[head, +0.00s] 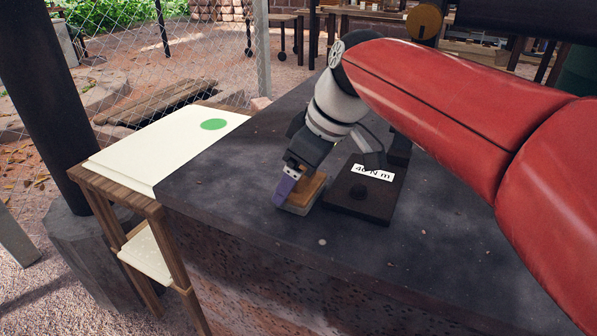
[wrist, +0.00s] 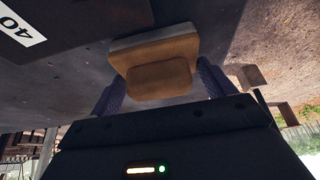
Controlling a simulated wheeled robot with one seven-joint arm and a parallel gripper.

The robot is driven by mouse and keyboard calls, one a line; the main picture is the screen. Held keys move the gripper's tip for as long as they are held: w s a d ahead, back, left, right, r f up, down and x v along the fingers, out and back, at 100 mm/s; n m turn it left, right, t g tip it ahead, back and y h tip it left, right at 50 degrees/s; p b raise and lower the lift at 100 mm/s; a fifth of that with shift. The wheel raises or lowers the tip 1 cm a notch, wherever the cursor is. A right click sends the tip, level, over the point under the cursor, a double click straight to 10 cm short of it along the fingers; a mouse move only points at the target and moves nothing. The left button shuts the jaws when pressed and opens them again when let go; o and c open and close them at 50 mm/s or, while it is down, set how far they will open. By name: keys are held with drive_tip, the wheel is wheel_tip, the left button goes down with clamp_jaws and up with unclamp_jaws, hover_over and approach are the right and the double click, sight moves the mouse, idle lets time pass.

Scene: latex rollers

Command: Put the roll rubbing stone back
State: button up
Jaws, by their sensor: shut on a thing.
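The roll rubbing stone (head: 307,192) is a small block with a wooden brown top and a pale grey base. It is at the left part of the dark stone worktop (head: 420,260). My gripper (head: 290,186) is shut on it, with purple fingertips at its sides. In the wrist view the stone (wrist: 155,50) sits between the two fingers of my gripper (wrist: 160,85). I cannot tell whether its base touches the worktop or is just above it. The near finger hides part of the block in the head view.
A dark plate (head: 352,207) labelled "40 N m", with a round knob, lies just right of the stone. A cream-topped wooden table (head: 150,150) with a green disc (head: 214,124) adjoins the worktop on the left. The worktop's front is clear. A wire fence stands behind.

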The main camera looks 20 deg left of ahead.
drive_tip(key=o, duration=0.9)
drive_tip(key=v, duration=1.2)
